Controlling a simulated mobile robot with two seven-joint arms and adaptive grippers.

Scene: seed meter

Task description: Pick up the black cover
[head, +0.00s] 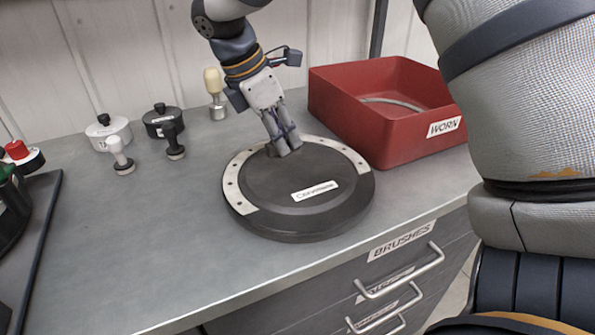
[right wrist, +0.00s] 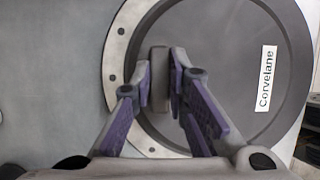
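The black cover (head: 300,188) is a round dark disc labelled "Corvelane". It sits inside a light metal ring with holes on a round dark base on the bench. In the right wrist view the cover (right wrist: 225,75) fills the right side, with a raised grey grip (right wrist: 159,80) near its edge. My right gripper (head: 285,143) comes down from above at the cover's far side. In the right wrist view its fingers (right wrist: 161,85) stand on either side of the grip and appear closed against it. My left gripper is not in view.
A red bin (head: 345,118) marked "WORN" stands just right of the cover. Several small knobbed parts, including a white one (head: 108,130), stand at the back left. A dark tray edge (head: 42,235) lies at left. Drawers (head: 385,270) are below.

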